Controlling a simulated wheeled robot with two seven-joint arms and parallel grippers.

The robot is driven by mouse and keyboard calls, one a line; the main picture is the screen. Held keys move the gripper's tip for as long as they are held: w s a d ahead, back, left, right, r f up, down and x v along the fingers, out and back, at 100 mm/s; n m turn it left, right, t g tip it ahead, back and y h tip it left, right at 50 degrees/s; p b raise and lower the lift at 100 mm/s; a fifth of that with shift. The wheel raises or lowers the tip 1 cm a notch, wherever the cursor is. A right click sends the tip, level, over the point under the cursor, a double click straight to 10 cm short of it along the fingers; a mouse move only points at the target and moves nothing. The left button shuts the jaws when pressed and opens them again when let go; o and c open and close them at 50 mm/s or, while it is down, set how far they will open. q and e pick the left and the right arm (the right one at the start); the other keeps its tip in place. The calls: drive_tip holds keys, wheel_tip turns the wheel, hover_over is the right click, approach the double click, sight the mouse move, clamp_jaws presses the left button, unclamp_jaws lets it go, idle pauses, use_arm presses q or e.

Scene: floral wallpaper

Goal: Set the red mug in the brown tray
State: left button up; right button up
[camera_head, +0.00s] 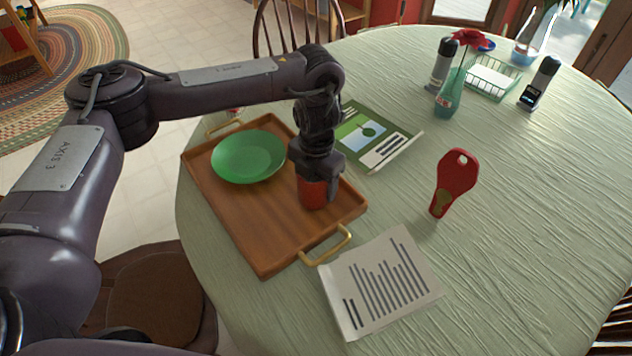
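The brown tray (262,235) lies on the left side of the round table, with gold handles. A green plate (248,156) sits in its far left part. The red mug (313,193) is over the right part of the tray. My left gripper (318,182) points down at the mug from above, with its fingers around the mug's upper part. Whether the mug touches the tray is hard to tell. The gripper hides the mug's top. My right gripper is out of view.
A printed sheet (380,283) lies at the tray's near right. A green booklet (374,138) lies behind the tray. A red paddle-like object (453,182) stands to the right. A teal vase (449,95), dark-topped bottles and a wire basket (491,76) stand farther back.

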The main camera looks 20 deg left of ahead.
use_arm(q)
drive_tip(key=shift+r, duration=0.1)
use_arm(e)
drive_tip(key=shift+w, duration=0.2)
use_arm(q)
drive_tip(key=shift+f, duration=0.2)
drive_tip(key=o, duration=1.2)
drive_tip(key=shift+c, duration=0.2)
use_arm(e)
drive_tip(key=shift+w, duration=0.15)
use_arm(q)
wheel_tip(320, 180, up, 12)
drive_tip(key=p, duration=0.2)
drive_tip(key=shift+r, duration=0.25)
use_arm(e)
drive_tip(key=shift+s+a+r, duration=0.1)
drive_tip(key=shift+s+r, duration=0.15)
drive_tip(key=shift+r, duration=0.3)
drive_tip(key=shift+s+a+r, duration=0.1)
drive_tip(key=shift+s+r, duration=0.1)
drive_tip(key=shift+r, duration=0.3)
use_arm(q)
drive_tip(key=shift+d, duration=0.1)
